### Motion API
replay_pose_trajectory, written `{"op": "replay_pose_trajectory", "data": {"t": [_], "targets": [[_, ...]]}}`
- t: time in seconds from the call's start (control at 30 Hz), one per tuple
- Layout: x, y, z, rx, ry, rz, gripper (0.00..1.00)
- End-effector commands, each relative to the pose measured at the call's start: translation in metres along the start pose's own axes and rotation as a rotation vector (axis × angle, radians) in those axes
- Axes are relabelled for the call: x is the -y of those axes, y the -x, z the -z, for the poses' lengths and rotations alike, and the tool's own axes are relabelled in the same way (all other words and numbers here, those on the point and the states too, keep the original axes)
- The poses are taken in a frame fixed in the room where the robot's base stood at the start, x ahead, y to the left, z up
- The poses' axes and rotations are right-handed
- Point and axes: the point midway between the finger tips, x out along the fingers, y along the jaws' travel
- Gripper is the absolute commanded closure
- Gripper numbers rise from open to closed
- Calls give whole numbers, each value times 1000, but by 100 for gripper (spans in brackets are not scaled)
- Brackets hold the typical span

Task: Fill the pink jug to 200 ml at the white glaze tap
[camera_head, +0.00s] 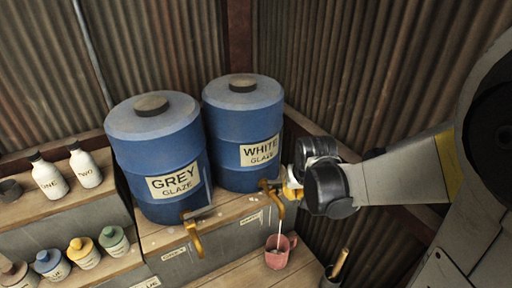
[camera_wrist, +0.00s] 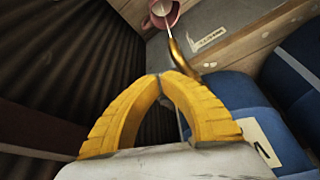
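The white glaze barrel (camera_head: 243,125), blue with a WHITE GLAZE label, stands on a wooden shelf. Its brass tap (camera_head: 277,205) curves down over the shelf's front edge. The pink jug (camera_head: 279,258) stands upright below the tap, and a thin white stream runs from the spout into it. The jug also shows in the wrist view (camera_wrist: 160,8), with white liquid inside; its level marks cannot be read. My gripper (camera_head: 289,186) is beside the tap's top. In the wrist view its yellow fingertips (camera_wrist: 165,76) meet beside the brass tap (camera_wrist: 184,58); the tap's handle is hidden or unclear.
The grey glaze barrel (camera_head: 157,155) stands left of the white one, with its own brass tap (camera_head: 193,235). White bottles (camera_head: 49,177) and small coloured-lid jars (camera_head: 83,252) stand on shelves at left. A dark pot with a wooden handle (camera_head: 339,264) is right of the jug. Corrugated walls close the corner behind.

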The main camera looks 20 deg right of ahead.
Motion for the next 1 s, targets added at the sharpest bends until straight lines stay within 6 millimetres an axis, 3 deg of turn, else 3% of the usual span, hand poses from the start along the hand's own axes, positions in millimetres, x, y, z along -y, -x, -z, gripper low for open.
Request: {"op": "replay_pose_trajectory", "data": {"t": [0.13,0.4,0.83,1.0], "targets": [[0,-33,-1,0,0,0,100],[0,-40,33,0,0,0,100],[0,-42,38,0,0,0,100],[-3,-49,50,0,0,0,100]]}}
